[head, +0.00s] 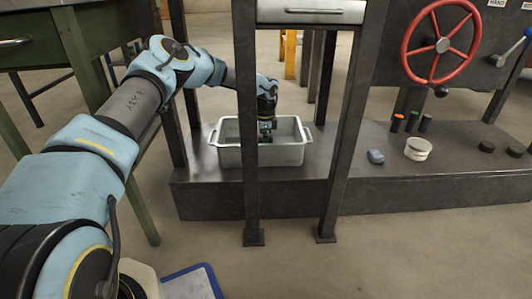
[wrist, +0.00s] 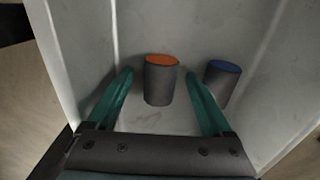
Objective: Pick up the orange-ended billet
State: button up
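The orange-ended billet (wrist: 160,84) is a short dark grey cylinder with an orange top, standing upright in a pale metal tray (wrist: 78,50). My gripper (wrist: 159,78) is open, with one teal finger on each side of this billet and a visible gap on both sides. A blue-ended billet (wrist: 221,88) stands to the right, just outside the right finger. In the head view my gripper (head: 265,138) reaches down into the tray (head: 228,157); the billets inside cannot be made out there.
A dark post (head: 246,100) stands in front of the tray, and another post (head: 347,120) is to its right. On the dark bench (head: 320,190) sit small orange-, green- and blue-topped pieces (head: 411,122), a white round pot (head: 418,150) and a blue block (head: 375,157). A red wheel (head: 442,45) is above.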

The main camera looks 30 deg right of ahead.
grip_shut()
dwell(0.5)
dwell(0.8)
